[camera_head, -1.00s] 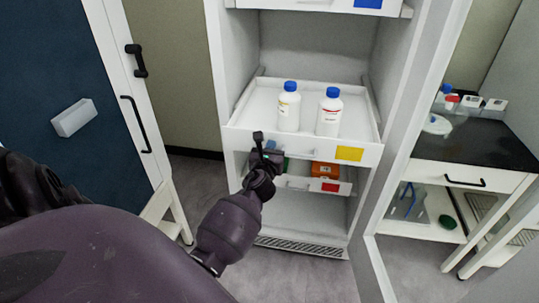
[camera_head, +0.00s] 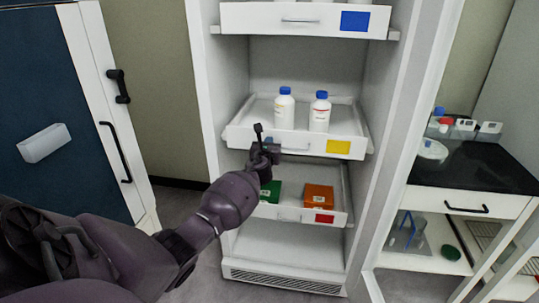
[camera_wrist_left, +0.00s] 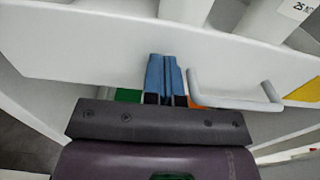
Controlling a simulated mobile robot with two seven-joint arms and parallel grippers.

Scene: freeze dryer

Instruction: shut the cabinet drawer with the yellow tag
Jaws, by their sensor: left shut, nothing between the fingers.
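The white cabinet drawer with the yellow tag (camera_head: 290,142) stands partly out of the tall cabinet, its inside showing behind the front. Two white bottles with blue caps (camera_head: 319,115) stand upright in it. My left gripper (camera_head: 260,138) is shut and empty at the left part of this drawer's front. In the left wrist view, its blue fingers (camera_wrist_left: 164,78) are together at the lower part of the drawer front (camera_wrist_left: 90,55), left of the drawer handle (camera_wrist_left: 235,102). Whether they touch the front is hard to tell. My right gripper is not in view.
Below, the drawer with the red tag (camera_head: 290,212) is also out, holding a green box (camera_head: 270,191) and an orange box (camera_head: 319,196). The blue-tagged drawer (camera_head: 300,20) is above. An open cabinet door (camera_head: 410,120) stands right, a dark-topped bench (camera_head: 470,165) beyond it.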

